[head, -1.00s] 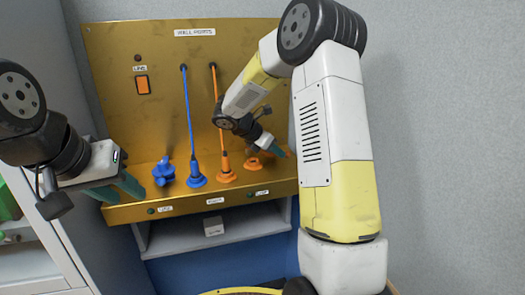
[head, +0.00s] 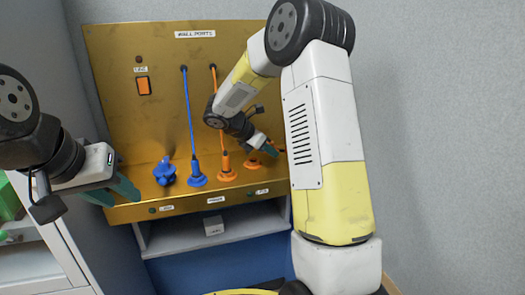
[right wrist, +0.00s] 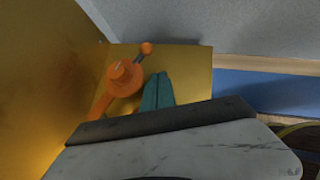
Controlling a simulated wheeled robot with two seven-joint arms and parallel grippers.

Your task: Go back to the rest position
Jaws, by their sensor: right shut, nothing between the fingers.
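My right gripper (head: 271,151) is in front of the lower right part of the gold wall panel (head: 160,100). Its teal fingers are shut with nothing between them, and they also show in the right wrist view (right wrist: 158,92). They are close to an orange fitting (head: 252,164) on the panel's ledge, which shows beside the fingers in the right wrist view (right wrist: 122,78). I cannot tell whether they touch. My left gripper (head: 116,190) hangs at the panel's lower left corner, its teal fingers apart and empty.
A blue plug (head: 197,178) and an orange plug (head: 227,172) with cables stand on the ledge, beside a blue fitting (head: 164,172). An orange switch (head: 143,86) is on the panel. A grey shelf (head: 240,230) is below. Bare wall lies to the right.

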